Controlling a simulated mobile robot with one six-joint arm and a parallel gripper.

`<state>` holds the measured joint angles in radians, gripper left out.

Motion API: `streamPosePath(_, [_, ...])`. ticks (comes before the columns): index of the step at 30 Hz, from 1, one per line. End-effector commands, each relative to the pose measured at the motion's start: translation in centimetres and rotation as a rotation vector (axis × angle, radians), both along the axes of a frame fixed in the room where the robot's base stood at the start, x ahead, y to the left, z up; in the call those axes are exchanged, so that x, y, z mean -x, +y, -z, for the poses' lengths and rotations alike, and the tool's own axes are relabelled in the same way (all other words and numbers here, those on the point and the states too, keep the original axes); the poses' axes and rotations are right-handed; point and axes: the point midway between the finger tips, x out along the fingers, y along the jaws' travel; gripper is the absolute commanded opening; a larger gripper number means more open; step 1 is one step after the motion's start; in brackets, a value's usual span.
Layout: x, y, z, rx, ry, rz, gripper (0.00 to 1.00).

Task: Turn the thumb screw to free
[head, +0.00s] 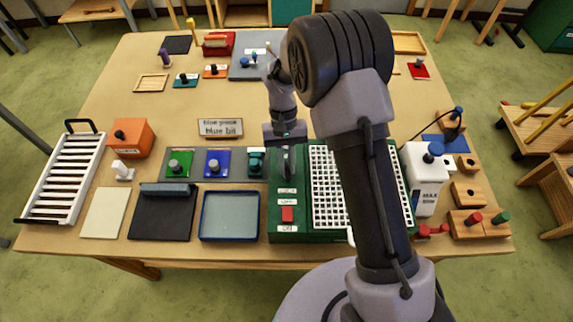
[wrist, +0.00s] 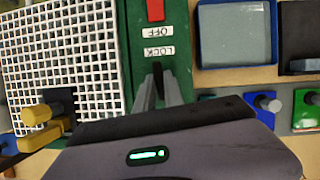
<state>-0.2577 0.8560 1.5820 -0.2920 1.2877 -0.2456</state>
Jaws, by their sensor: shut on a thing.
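The thumb screw shows in the wrist view as a dark, narrow knob (wrist: 157,76) on the green machine's side strip, beside the LOCK label (wrist: 155,52). My gripper (wrist: 157,92) has one grey finger on each side of the knob and is shut on it. In the head view my gripper (head: 286,156) reaches down to the green machine (head: 277,236), above the labels and the red switch (head: 287,214). The fingers and wrist hide most of the screw, so its turn angle cannot be told.
A white grid (head: 330,190) covers the machine's top right of the strip. A blue-rimmed tray (head: 229,215) and a dark pad (head: 160,218) lie to the left. Behind the tray stand coloured blocks with knobs, close to my gripper. A white bottle (head: 425,185) stands at right.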

Motion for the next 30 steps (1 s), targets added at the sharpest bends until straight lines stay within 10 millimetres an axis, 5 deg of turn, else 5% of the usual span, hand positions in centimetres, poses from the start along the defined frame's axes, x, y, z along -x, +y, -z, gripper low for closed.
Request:
streamPosePath(25, [-0.04,-0.08,-0.04,-0.001,-0.001,0.127,0.0])
streamPosePath(27, [-0.04,-0.08,-0.04,-0.001,-0.001,0.127,0.22])
streamPosePath(30, [-0.03,-0.09,-0.03,-0.001,-0.001,0.127,0.35])
